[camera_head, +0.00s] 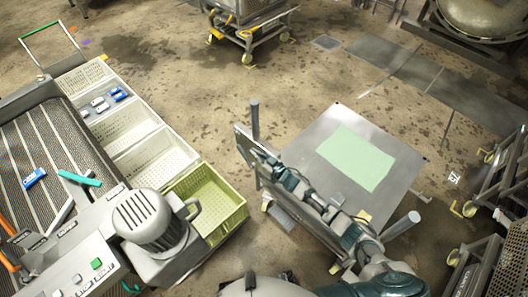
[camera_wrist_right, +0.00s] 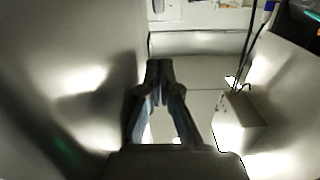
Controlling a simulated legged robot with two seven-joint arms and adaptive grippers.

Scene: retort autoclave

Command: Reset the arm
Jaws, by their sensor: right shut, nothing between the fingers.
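My right arm comes in from the bottom of the head view and reaches up and left, along the near side of a metal table. My right gripper (camera_head: 246,146) is at its far end, by the table's left corner post, small and hard to make out there. In the right wrist view the right gripper (camera_wrist_right: 159,70) has its fingertips together with nothing held between them. Pale, blurred surfaces lie around it in that view. I cannot make out my left gripper in either view.
The metal table (camera_head: 305,150) carries a green sheet (camera_head: 356,157) and has upright posts. To the left, a conveyor (camera_head: 60,150) stands beside white crates (camera_head: 140,127) and a yellow-green crate (camera_head: 236,190). Wheeled racks (camera_head: 505,170) stand at right. Open floor (camera_head: 180,85) lies beyond.

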